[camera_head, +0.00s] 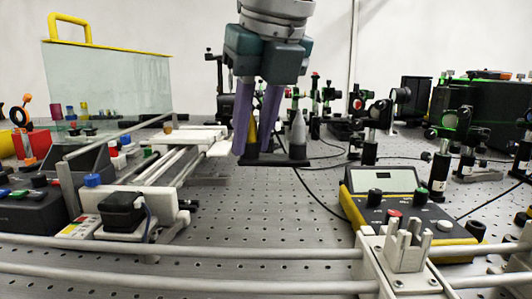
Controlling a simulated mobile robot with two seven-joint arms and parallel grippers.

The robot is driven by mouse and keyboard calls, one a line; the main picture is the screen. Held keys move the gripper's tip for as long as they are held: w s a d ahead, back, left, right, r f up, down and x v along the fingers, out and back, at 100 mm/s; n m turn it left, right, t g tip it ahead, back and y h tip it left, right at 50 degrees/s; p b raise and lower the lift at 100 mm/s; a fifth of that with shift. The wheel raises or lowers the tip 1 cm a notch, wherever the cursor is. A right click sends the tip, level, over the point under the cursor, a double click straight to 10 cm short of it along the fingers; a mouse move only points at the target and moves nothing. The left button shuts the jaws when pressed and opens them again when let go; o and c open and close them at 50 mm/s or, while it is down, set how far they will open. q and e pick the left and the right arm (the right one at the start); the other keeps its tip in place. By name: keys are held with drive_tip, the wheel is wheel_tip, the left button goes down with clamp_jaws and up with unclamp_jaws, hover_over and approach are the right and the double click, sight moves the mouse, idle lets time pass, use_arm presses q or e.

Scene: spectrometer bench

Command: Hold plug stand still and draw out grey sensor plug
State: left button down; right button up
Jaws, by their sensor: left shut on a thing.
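The plug stand (283,161) is a low black bar on the perforated bench, near the middle of the head view. The grey sensor plug (298,128) is a pale grey cone standing upright in its right black socket. A yellow cone-shaped plug (252,129) stands at the left end. My left gripper (253,150) reaches down from above with its purple fingers either side of the yellow plug. Its fingertips are shut at the black left part of the stand, below the yellow cone. The exact contact is partly hidden by the fingers. My right gripper is out of view.
White rails (180,160) lie left of the stand. A yellow-black meter box (395,205) stands at the front right. Black cables run behind the stand, and optics posts fill the back right. Bare bench lies in front of the stand.

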sight(256, 160)
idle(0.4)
use_arm(q)
drive_tip(key=shift+f, duration=2.5)
drive_tip(key=shift+f+b, duration=0.45)
drive_tip(key=shift+f, duration=0.75)
drive_tip(key=shift+f+b, duration=0.6)
drive_tip(key=shift+f, duration=0.55)
drive_tip(key=shift+p, duration=0.4)
drive_tip(key=shift+p, duration=0.3)
drive_tip(key=shift+f, duration=0.15)
